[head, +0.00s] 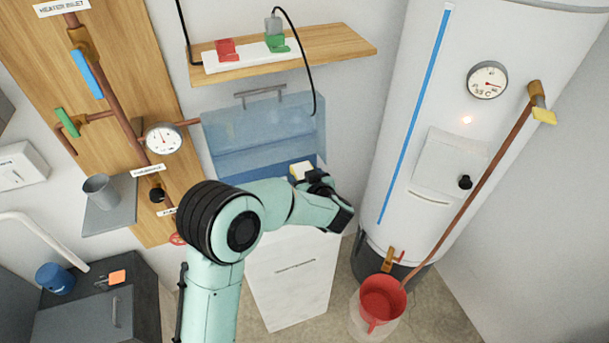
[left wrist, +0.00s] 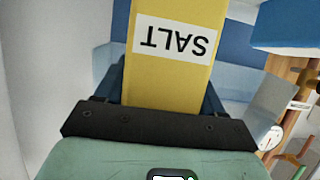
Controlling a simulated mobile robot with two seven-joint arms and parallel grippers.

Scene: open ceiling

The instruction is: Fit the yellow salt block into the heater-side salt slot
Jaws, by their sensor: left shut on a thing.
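The yellow salt block (left wrist: 165,85) fills the upper middle of the left wrist view, with a white SALT label upside down. My left gripper (left wrist: 172,100) is shut on it. In the head view a small pale yellow piece of the block (head: 298,171) shows beside my left gripper (head: 312,178), above the white cabinet (head: 293,275). The cabinet's translucent blue lid (head: 263,125) stands open behind it. The salt slots are not clearly visible; my arm and gripper cover much of the cabinet top. My right gripper is not in view.
The tall white heater (head: 410,120) stands right of the cabinet, with a copper pipe and a red bucket (head: 382,300) at its foot. A wooden shelf (head: 335,45) with a power strip hangs above. The pipe board (head: 115,75) is at left.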

